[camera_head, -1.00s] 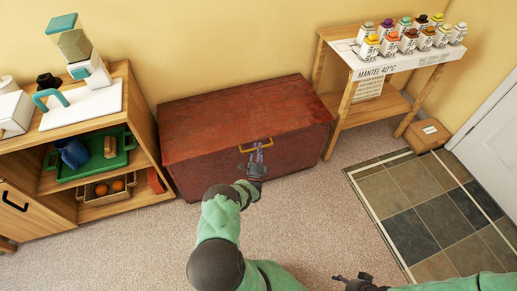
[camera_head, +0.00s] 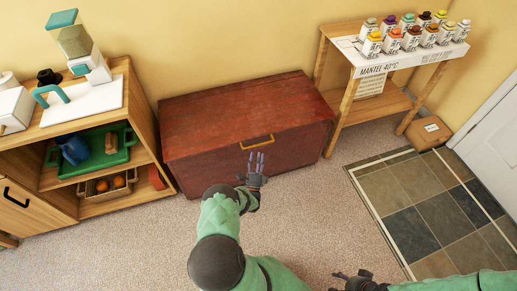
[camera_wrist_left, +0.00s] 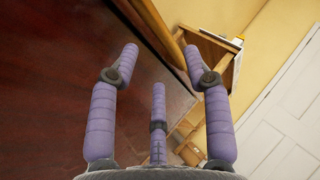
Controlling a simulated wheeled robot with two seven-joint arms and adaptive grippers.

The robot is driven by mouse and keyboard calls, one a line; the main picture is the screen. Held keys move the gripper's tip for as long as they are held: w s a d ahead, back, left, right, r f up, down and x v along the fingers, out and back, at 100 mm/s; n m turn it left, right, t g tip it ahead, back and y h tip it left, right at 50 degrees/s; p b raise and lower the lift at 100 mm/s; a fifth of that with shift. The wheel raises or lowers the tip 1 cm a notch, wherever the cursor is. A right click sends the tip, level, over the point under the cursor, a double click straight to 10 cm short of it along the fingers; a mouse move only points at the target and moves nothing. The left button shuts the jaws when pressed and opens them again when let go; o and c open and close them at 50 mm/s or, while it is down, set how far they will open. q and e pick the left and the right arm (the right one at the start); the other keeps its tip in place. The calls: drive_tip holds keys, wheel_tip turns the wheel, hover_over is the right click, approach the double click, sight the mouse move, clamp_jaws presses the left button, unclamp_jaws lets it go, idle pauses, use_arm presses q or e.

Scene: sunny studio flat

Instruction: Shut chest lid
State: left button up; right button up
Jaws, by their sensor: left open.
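The chest (camera_head: 240,110) is a dark red-brown wooden box against the yellow wall. Its lid lies flat and looks shut, with no gap that I can see. A yellow handle (camera_head: 257,140) is on its front. My left gripper (camera_head: 256,160) is open and empty in front of the chest, just below the handle in the picture. Whether it touches the front is unclear. In the left wrist view, its purple fingers (camera_wrist_left: 157,75) are spread, with dark red wood of the chest (camera_wrist_left: 60,70) behind and to the left. My right gripper (camera_head: 352,278) is at the bottom edge, partly cut off.
A wooden shelf unit (camera_head: 148,125) stands close to the chest's left. A wooden stand (camera_head: 347,105) with several small bottles stands at its right. A cardboard box (camera_head: 428,132) and a tiled mat (camera_head: 400,200) lie farther right. Carpet (camera_head: 120,240) in front is clear.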

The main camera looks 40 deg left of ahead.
use_arm(q)
drive_tip(key=shift+v, duration=2.6)
